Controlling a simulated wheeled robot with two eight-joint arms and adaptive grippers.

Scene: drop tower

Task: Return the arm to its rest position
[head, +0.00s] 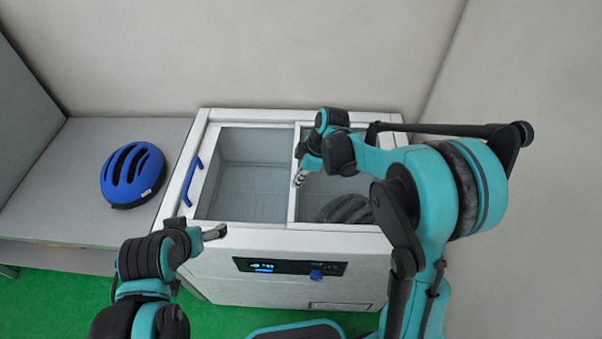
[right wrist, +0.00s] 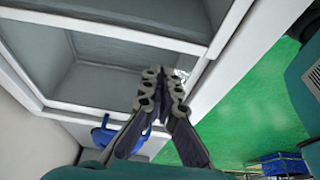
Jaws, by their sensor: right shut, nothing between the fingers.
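My right arm reaches over the right half of a white chest freezer (head: 340,240). Its gripper (head: 299,179) is over the freezer top near the middle divider, its fingers together and empty. In the right wrist view the right gripper (right wrist: 160,90) shows with its fingertips side by side, nothing between them, in front of the freezer's frame (right wrist: 130,38). My left gripper (head: 216,232) is at the front left edge of the freezer, seen from the side; whether its fingers are parted cannot be told. Nothing shows in it.
A blue helmet (head: 132,175) lies on a grey bench (head: 85,138) at the left. The freezer has a blue handle (head: 191,182) on its left side and a blue knob (head: 316,274) on its front panel. A blue crate (right wrist: 278,163) stands on the green floor (right wrist: 215,120). Walls close off the back and right.

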